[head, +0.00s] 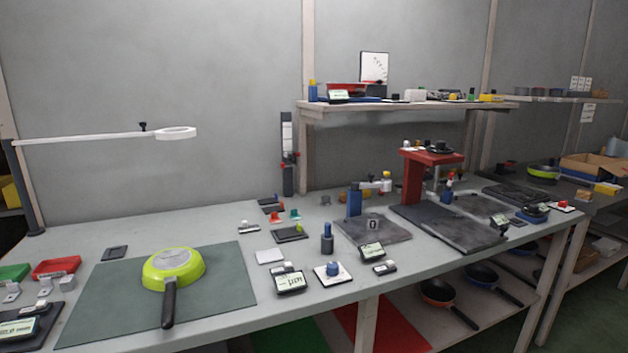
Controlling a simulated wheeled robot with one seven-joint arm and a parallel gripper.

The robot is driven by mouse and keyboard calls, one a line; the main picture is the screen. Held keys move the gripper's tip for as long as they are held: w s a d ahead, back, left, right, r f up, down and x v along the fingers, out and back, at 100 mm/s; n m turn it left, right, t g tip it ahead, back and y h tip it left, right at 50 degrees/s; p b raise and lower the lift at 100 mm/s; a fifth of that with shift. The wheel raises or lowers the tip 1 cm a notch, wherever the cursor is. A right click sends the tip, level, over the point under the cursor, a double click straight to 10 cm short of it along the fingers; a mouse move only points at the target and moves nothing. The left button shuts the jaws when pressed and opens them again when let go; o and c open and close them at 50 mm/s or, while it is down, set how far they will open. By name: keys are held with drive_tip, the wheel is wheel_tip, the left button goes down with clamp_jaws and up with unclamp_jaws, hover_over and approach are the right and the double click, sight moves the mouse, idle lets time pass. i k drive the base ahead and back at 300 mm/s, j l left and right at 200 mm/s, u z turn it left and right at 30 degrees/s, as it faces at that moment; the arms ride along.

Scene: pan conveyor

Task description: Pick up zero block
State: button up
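A small light block marked "0", which looks like the zero block (373,225), stands on a dark grey square plate (352,231) near the middle of the bench. A blue post with a horizontal arm (354,202) stands just behind it on the plate. A small device with a display (371,251) sits in front of the block at the plate's near edge. My gripper is not in this view, so I cannot see its state or how far it is from the block.
An upside-down green pan (173,268) lies on a grey-green mat (225,302) at left. A red press-like stand (412,178) and a dark slab (462,236) are right of the plate. A dark cylinder with a blue top (327,239) stands to its left. A shelf (400,106) overhangs behind.

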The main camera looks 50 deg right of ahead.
sight(372, 221)
drive_tip(key=z, duration=1.25)
